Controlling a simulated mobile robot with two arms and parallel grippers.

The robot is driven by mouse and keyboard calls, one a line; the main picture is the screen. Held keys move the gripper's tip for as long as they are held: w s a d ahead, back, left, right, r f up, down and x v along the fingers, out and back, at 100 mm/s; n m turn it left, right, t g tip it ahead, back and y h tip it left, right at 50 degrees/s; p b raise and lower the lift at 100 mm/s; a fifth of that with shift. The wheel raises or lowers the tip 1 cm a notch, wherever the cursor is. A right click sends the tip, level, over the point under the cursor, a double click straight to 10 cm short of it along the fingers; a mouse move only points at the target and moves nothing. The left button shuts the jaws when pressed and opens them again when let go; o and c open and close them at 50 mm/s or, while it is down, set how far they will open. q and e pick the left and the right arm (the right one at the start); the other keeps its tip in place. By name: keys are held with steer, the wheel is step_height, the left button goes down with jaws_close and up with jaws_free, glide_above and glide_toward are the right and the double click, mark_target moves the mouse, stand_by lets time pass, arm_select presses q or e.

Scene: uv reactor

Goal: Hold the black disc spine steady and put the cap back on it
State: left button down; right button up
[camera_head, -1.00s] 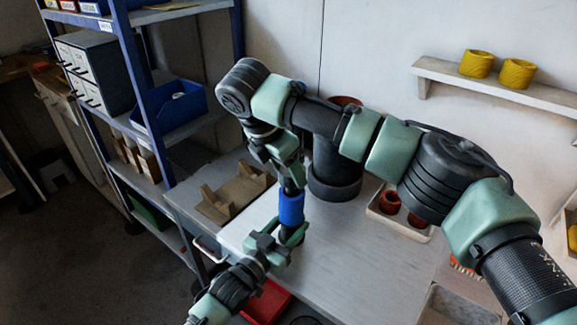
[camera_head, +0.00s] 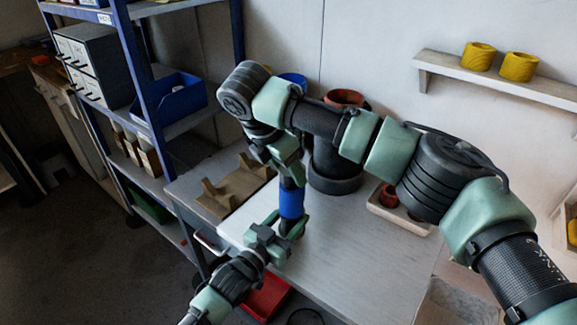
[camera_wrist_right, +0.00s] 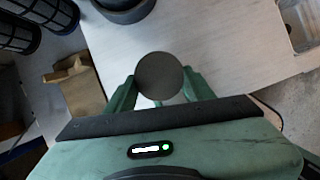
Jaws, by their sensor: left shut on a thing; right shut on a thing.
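An upright piece with a blue band (camera_head: 291,204) and a dark upper part stands between my two grippers in the head view. My left gripper (camera_head: 288,232), the lower one, is shut on its lower end, the black disc spine, which the fingers mostly hide. My right gripper (camera_head: 290,172), above it, is shut on the dark top piece, apparently the cap. In the right wrist view its round dark grey top (camera_wrist_right: 159,76) sits between the fingers. I cannot tell whether cap and spine touch or are seated together.
A brown cradle (camera_head: 238,187) lies on the table's left side. A dark round stand (camera_head: 335,170) is behind my right arm, and a pale tray (camera_head: 400,219) with a reddish ring lies right of it. The pale tabletop (camera_head: 345,245) in front is clear. A blue shelf rack stands left.

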steer(key=shift+f, duration=0.6)
stand_by(0.4)
steer(key=m, duration=0.1)
steer(key=m+g, duration=0.1)
steer(key=m, duration=0.1)
steer(key=w+m, duration=0.1)
steer(key=m, duration=0.1)
steer(key=shift+a+r+g+h, duration=0.1)
steer(key=shift+a+g+h, duration=0.15)
steer(key=shift+g+h, duration=0.15)
steer(key=shift+s+d+m, duration=0.15)
steer(key=shift+m, duration=0.65)
steer(key=o, duration=1.3)
steer(key=shift+r, duration=2.2)
